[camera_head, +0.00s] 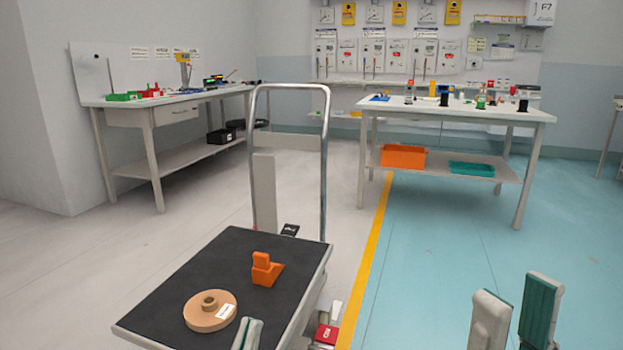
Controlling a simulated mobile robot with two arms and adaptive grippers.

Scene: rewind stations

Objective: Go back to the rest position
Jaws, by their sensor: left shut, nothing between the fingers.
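My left gripper (247,333) shows at the bottom edge, just right of the tan spool, in front of the cart's near side. Its fingers are together with nothing between them. My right gripper (515,312) is at the lower right above the blue floor. Its two fingers, with green inner pads, stand apart and nothing shows between them. The tan spool (197,314) with a white label lies flat on the black cart top (180,268). An orange block-like holder (265,270) stands behind it on the same top.
The cart's tall metal handle (327,160) rises at its far end. Small boxes (326,335) sit low beside the cart. A workbench (455,110) with an orange bin (403,156) on its shelf stands behind. Another bench (150,112) is at left. The blue floor at right is clear.

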